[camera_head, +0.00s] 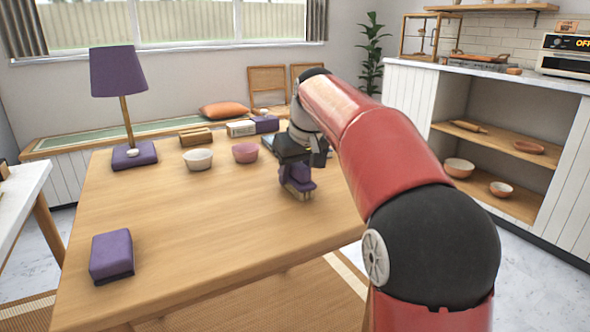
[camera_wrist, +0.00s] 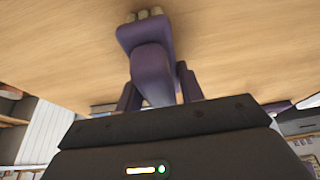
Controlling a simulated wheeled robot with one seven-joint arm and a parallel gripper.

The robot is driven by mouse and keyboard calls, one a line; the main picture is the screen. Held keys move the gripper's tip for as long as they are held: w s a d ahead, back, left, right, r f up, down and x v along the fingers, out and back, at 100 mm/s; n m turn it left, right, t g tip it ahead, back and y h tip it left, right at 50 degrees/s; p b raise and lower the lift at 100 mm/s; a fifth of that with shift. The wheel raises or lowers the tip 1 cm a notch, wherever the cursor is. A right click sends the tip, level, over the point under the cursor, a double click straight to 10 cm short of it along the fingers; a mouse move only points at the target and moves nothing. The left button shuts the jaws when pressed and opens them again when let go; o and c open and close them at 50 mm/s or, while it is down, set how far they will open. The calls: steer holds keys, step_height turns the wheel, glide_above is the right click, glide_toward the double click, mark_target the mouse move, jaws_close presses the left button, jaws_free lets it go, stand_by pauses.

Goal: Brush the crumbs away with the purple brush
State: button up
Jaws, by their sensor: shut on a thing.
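The purple brush (camera_head: 298,186) is in my gripper (camera_head: 296,170), over the right part of the wooden table (camera_head: 200,237). Its pale bristles point down and appear at or just above the table top; I cannot tell whether they touch. In the wrist view my gripper (camera_wrist: 158,88) is shut on the brush (camera_wrist: 152,62), with a dark finger on each side of the handle. The bristles (camera_wrist: 145,15) show at the top of that view, over bare wood. I cannot make out any crumbs in either view.
A purple block (camera_head: 111,256) with a dark base lies at the front left. A pale bowl (camera_head: 198,160), a pink bowl (camera_head: 245,153), boxes (camera_head: 241,128) and a purple lamp (camera_head: 118,72) stand toward the back. The table's middle is clear. Shelves (camera_head: 490,147) stand right.

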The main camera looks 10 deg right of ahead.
step_height(320, 180, up, 3)
steer(key=shift+a+r+p, duration=0.1)
steer(key=shift+a+p, duration=0.05)
steer(key=shift+p, duration=0.55)
step_height(320, 180, up, 5)
steer(key=p, duration=0.4)
steer(key=shift+p, duration=0.4)
